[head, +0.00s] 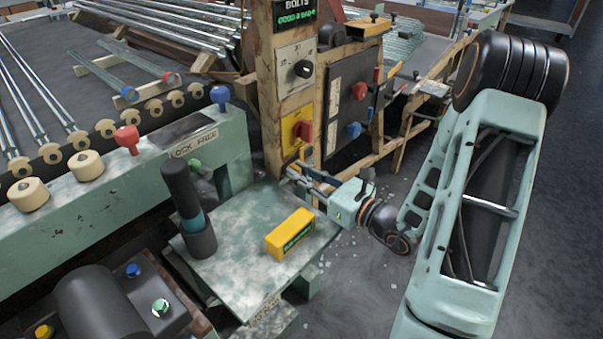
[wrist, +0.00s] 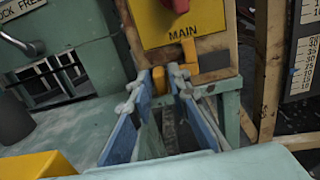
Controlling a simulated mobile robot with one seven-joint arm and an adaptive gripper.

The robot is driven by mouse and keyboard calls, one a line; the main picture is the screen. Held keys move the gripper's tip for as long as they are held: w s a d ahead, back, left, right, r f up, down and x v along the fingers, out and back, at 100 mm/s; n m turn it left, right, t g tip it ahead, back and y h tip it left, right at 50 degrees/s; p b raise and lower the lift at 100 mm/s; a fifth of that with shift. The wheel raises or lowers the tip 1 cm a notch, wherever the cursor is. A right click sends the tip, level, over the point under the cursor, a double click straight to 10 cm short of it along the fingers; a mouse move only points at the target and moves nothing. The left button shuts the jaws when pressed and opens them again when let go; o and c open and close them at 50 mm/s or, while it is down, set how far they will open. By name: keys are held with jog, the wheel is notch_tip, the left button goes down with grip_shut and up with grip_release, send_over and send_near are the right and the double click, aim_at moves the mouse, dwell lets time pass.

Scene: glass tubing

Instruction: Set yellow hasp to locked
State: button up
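A yellow plate marked MAIN (wrist: 185,22) with a red knob (head: 303,130) is fixed to the wooden post. At its lower edge in the wrist view is a small orange-yellow hasp-like piece (wrist: 188,50). Another bit of the same colour (wrist: 158,82) shows between my fingertips. I cannot tell whether the fingers touch it, or whether the hasp is locked. My gripper (head: 297,173) reaches in from the right, just below the plate. In the wrist view my gripper (wrist: 161,76) has its blue fingers apart, with a gap between them.
A yellow box (head: 290,234) and a dark upright cylinder (head: 185,195) stand on the green worktable (head: 235,285) left of my gripper. A dark panel (head: 350,95) with red and blue knobs is right of the post. The green LOCK FREE rail (head: 215,140) is at left.

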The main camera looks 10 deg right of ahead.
grip_shut()
jog(key=shift+w+d+p, duration=0.15)
jog(key=shift+w+d, duration=0.25)
jog(key=shift+d, duration=0.2)
jog(key=shift+w+d+p, duration=0.15)
jog(key=shift+w+d, duration=0.25)
jog(key=shift+d, duration=0.2)
jog(key=shift+o, duration=2.2)
grip_release()
jog(key=v, duration=1.2)
